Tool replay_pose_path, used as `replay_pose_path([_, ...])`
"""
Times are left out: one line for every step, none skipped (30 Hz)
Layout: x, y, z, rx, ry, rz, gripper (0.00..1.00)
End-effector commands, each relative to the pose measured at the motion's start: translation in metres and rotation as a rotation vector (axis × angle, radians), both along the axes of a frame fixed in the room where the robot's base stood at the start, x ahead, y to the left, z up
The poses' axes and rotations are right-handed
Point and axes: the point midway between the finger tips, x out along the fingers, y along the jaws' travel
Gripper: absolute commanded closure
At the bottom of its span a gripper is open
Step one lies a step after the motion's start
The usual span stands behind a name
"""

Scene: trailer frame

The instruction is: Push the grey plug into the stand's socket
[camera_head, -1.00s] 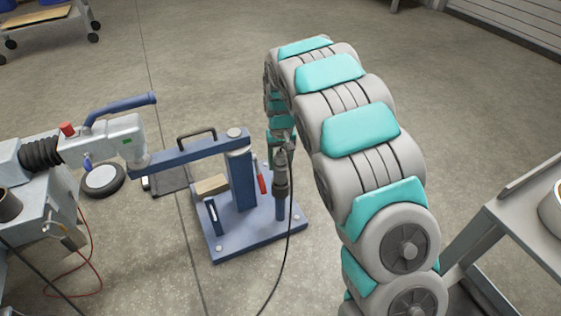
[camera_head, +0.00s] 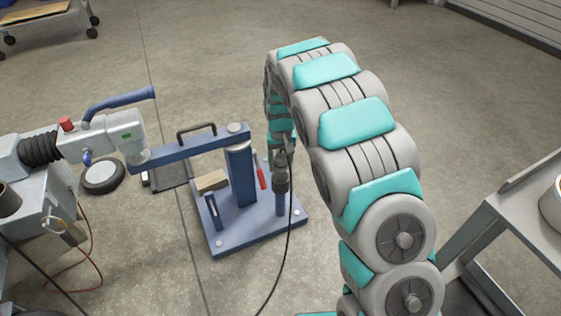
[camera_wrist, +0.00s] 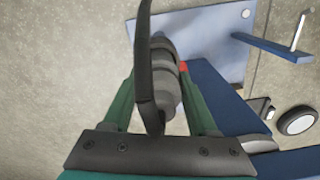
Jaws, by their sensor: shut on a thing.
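The grey plug (camera_head: 281,181) is upright, with a black cable (camera_head: 289,225) running from it to the floor. It is at the top of the short blue post (camera_head: 279,204) on the stand's blue base (camera_head: 238,235). I cannot tell whether its end is inside the socket; the socket's opening is hidden. My gripper (camera_head: 281,152) is above the post, shut on the plug. In the wrist view the plug (camera_wrist: 166,68) is between the green fingers of my gripper (camera_wrist: 158,85), with the cable (camera_wrist: 145,65) crossing in front of it.
The stand's thick column (camera_head: 239,180) and long blue arm (camera_head: 185,153) are just left of my gripper. A red handle (camera_head: 260,176) is close beside the plug. A grey machine (camera_head: 50,185) stands at left, a table (camera_head: 530,215) at right. Open floor lies behind.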

Motion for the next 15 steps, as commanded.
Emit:
replay_pose_path([0.000, 0.000, -0.001, 0.000, 0.000, 0.000, 1.00])
replay_pose_path([0.000, 0.000, -0.002, 0.000, 0.000, 0.000, 1.00])
replay_pose_path([0.000, 0.000, -0.003, 0.000, 0.000, 0.000, 1.00])
replay_pose_path([0.000, 0.000, -0.004, 0.000, 0.000, 0.000, 1.00])
replay_pose_path([0.000, 0.000, -0.005, 0.000, 0.000, 0.000, 1.00])
replay_pose_path([0.000, 0.000, -0.006, 0.000, 0.000, 0.000, 1.00])
replay_pose_path([0.000, 0.000, -0.007, 0.000, 0.000, 0.000, 1.00])
replay_pose_path([0.000, 0.000, -0.008, 0.000, 0.000, 0.000, 1.00])
replay_pose_path([0.000, 0.000, -0.009, 0.000, 0.000, 0.000, 1.00])
replay_pose_path([0.000, 0.000, -0.010, 0.000, -0.001, 0.000, 1.00])
replay_pose_path([0.000, 0.000, -0.010, 0.000, -0.001, 0.000, 1.00])
replay_pose_path([0.000, 0.000, -0.011, 0.000, -0.001, 0.000, 1.00])
replay_pose_path([0.000, 0.000, -0.012, 0.000, -0.001, 0.000, 1.00])
replay_pose_path([0.000, 0.000, -0.013, 0.000, -0.002, 0.000, 1.00])
replay_pose_path([0.000, 0.000, -0.014, 0.000, -0.002, 0.000, 1.00])
